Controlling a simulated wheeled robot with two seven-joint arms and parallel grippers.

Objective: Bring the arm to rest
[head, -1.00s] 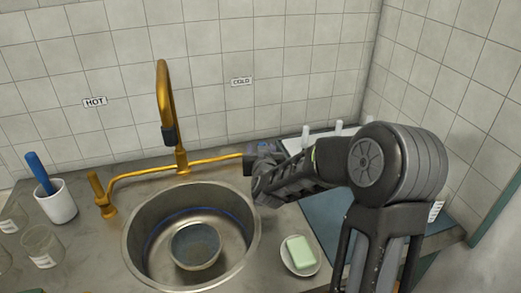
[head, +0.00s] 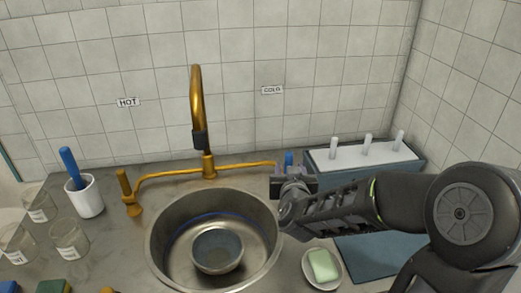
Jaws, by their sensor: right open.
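My right arm comes in from the right, and my right gripper (head: 289,174) is at the right end of the brass tap pipe, beyond the sink's right rim. It is open. A small blue part (head: 289,158) shows just behind the fingers; I cannot tell whether they touch it. The gripper hides the pipe's right end. The brass tap (head: 196,105) stands behind the sink (head: 156,253), with a brass handle (head: 124,187) on the left under the HOT label. My left gripper is not in view.
A metal bowl (head: 217,250) sits in the sink. Green soap (head: 322,265) lies on a white dish below my right arm. A rack with white pegs (head: 362,157) stands behind the arm. A white cup (head: 85,197) and glass beakers (head: 69,239) stand at left.

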